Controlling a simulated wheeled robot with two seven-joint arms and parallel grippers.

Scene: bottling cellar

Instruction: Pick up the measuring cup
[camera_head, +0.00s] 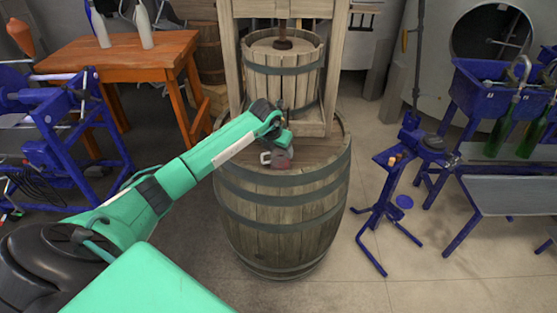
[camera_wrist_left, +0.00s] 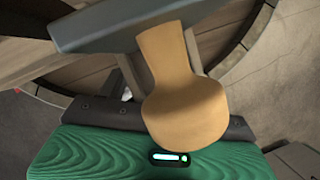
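My left gripper (camera_head: 277,146) is low over the front of the barrel top, in front of the press. A small cup-like thing with a pale loop handle (camera_head: 265,157) and a reddish lower part (camera_head: 282,163) is right below the gripper and partly hidden by it; it looks like the measuring cup. In the left wrist view a tan, rounded thing with a narrow neck (camera_wrist_left: 185,108) lies across dark grey gripper parts; I cannot tell what it is. Whether the fingers are closed on anything is not clear. My right gripper is not in view.
The upright wooden barrel (camera_head: 285,215) carries a slatted press (camera_head: 284,75) in a wooden frame just behind the gripper. An orange table (camera_head: 120,55) with white bottles is at the left. A blue stand (camera_head: 385,205) and blue benches are at the right. Floor between is clear.

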